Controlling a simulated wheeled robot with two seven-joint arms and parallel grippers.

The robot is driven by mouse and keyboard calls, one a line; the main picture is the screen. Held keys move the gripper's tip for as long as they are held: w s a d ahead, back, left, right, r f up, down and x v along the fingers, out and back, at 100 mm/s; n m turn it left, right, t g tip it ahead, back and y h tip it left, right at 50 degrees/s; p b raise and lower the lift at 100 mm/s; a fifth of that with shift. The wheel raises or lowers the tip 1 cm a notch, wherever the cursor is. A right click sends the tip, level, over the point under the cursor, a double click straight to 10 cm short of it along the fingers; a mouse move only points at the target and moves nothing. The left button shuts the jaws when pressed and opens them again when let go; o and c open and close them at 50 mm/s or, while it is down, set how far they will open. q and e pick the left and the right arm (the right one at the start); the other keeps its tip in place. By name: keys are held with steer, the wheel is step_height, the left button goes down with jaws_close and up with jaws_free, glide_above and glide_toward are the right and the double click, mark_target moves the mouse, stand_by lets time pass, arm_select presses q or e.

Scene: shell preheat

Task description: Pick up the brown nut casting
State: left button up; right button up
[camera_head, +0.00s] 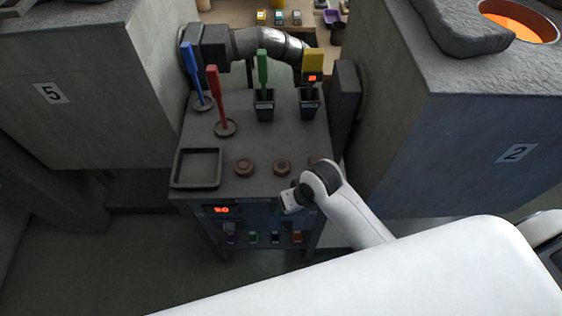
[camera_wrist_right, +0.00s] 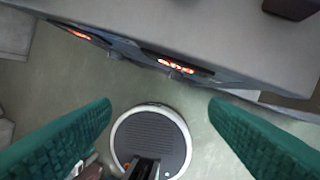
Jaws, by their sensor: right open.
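Brown nut castings lie in a row near the front edge of the grey bench (camera_head: 225,185): a left one (camera_head: 244,167), a middle one (camera_head: 282,168) and a right one (camera_head: 314,160), partly hidden by my right arm. My right gripper (camera_head: 291,200) is at the bench's front edge, just in front of the middle and right castings and apart from them. In the right wrist view its green-padded fingers (camera_wrist_right: 160,104) are spread wide with nothing between them. A dark brown piece, perhaps a casting, shows at that view's top right (camera_wrist_right: 292,7). My left gripper is out of view.
An empty square tray (camera_head: 196,182) sits at the bench's left front. Blue (camera_head: 194,75) and red (camera_head: 217,95) handled tools, and green (camera_head: 263,72) and yellow (camera_head: 312,65) ones, stand behind. Large grey blocks flank the bench; the right one has a glowing opening (camera_head: 520,20).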

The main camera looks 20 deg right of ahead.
step_height(320, 180, up, 4)
steer(key=w, duration=0.2)
step_height(320, 180, up, 5)
steer(key=m+g+h, duration=0.2)
steer(key=m, duration=0.2)
glide_above(282, 167)
steer(key=f, duration=0.3)
steer(key=f+p, duration=0.1)
steer(key=f, duration=0.2)
steer(key=shift+w+d, duration=0.15)
steer(key=shift+d, duration=0.05)
steer(key=shift+a+f+p, duration=0.15)
steer(key=shift+f+p, duration=0.2)
steer(key=shift+f, duration=1.05)
steer(key=shift+a+f+p, duration=0.1)
steer(key=shift+f+p, duration=0.25)
steer(key=shift+f, duration=1)
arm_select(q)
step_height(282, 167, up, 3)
arm_select(e)
steer(key=shift+c, duration=0.4)
steer(key=c, duration=1.1)
